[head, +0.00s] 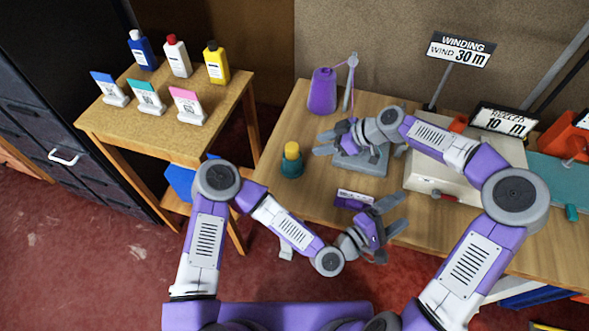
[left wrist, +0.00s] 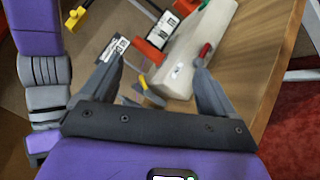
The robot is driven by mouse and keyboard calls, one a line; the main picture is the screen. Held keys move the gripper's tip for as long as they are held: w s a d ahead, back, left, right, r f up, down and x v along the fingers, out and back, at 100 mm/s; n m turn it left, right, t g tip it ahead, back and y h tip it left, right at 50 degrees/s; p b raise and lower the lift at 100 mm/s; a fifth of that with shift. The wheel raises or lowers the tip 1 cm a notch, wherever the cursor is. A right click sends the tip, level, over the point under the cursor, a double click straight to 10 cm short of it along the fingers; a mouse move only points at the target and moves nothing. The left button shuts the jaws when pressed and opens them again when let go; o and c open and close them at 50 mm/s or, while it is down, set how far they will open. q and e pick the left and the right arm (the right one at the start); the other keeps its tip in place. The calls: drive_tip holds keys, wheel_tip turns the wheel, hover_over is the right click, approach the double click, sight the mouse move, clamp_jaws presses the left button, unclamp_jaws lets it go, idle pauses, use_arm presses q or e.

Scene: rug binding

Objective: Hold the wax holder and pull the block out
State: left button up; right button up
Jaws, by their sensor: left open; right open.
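The wax holder (head: 291,169) is a dark green round cup standing upright on the wooden table, near its left edge. A yellow block (head: 292,149) sticks up out of its top. My right gripper (head: 321,142) is open, just right of and slightly beyond the holder in the head view, apparently with nothing between its fingers. My left gripper (head: 401,212) is open and empty near the table's front edge, well right of the holder, its fingers pointing right. Its open fingers also show in the left wrist view (left wrist: 158,66). I cannot make out the holder or block there.
A purple spool (head: 322,91) stands behind the holder. A grey plate (head: 362,161) lies under my right gripper. A purple-and-white label (head: 354,199) lies at the table's front. A pale machine (head: 424,174) stands right. A side table (head: 170,92) with bottles and cards is left.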

use_arm(q)
drive_tip(key=w+a+n+t+y, duration=0.6)
drive_tip(key=w+a+n+y, duration=0.2)
drive_tip(key=w+a+n, duration=0.3)
drive_tip(key=n+g+y, duration=0.2)
drive_tip(key=n+y, duration=0.8)
drive_tip(key=n, duration=0.3)
approach(292, 165)
drive_tip(key=x, duration=0.6)
drive_tip(key=shift+w+d+r, duration=0.1)
drive_tip(key=shift+w+d, duration=0.05)
drive_tip(key=shift+w, duration=0.15)
drive_tip(key=shift+w+f+n, duration=0.15)
drive_tip(key=shift+f+n, duration=0.1)
drive_tip(key=shift+n, duration=0.45)
drive_tip(key=shift+w+f, duration=0.3)
drive_tip(key=shift+w, duration=0.25)
drive_tip(key=x, duration=0.6)
drive_tip(key=shift+w+f, duration=0.1)
drive_tip(key=shift+w, duration=0.2)
drive_tip(key=shift+c, duration=0.2)
